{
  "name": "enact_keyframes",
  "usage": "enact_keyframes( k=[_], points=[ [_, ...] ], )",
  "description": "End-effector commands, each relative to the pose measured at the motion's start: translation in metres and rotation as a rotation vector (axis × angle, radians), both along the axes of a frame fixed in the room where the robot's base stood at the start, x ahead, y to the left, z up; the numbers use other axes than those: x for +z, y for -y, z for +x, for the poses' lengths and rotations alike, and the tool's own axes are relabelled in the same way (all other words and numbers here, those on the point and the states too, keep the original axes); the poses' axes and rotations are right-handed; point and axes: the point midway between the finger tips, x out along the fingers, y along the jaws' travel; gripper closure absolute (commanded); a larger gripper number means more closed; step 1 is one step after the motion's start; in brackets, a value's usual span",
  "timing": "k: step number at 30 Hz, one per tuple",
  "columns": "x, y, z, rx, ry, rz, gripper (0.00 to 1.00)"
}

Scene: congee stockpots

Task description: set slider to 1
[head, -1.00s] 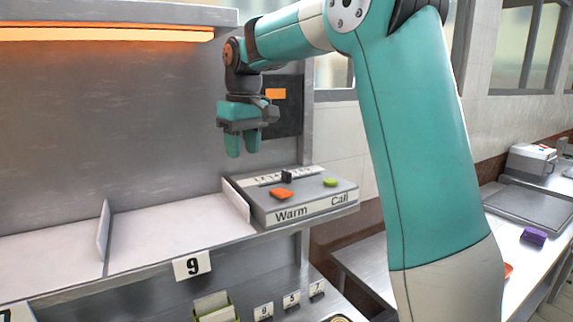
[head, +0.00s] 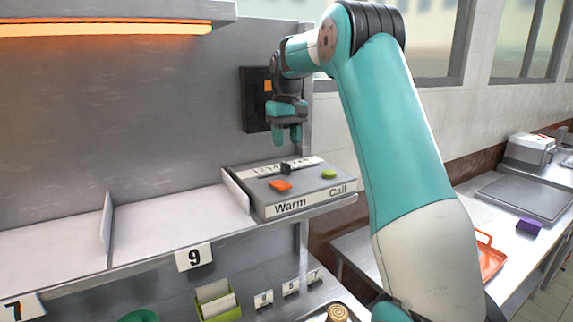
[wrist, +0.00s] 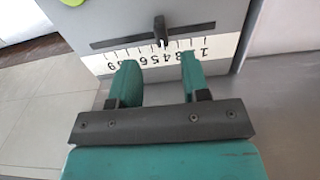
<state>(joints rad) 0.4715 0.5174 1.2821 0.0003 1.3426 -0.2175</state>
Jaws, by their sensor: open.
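The slider's black knob (head: 286,168) stands up from its slot on the grey control box (head: 318,190) beside a white number strip (head: 262,172). In the wrist view the knob (wrist: 160,30) sits near the middle of the strip (wrist: 215,48), with 1 at the right end and 9 at the left. The exact number at the knob is hard to read. My gripper (head: 287,135) hangs above the box, over the knob's side. In the wrist view my gripper (wrist: 160,78) is open and empty, its teal fingers apart and short of the knob.
A dark wall panel (head: 255,100) is behind my gripper. A low divider (head: 237,190) borders the box on the left. An empty shelf (head: 180,215) lies further left.

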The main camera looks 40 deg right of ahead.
Motion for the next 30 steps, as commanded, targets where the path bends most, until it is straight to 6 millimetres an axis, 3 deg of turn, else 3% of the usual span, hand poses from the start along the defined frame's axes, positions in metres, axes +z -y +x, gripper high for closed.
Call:
enact_keyframes(
  k=[6,12,24,30],
  points=[
    [-0.045,-0.001,-0.001,0.001,-0.005,0.002,0.57],
    [-0.070,0.000,0.000,0.001,-0.002,0.001,0.57],
    [-0.079,0.000,0.000,0.001,0.001,0.000,0.57],
    [-0.079,0.000,0.000,0.001,0.001,0.000,1.00]
  ],
)
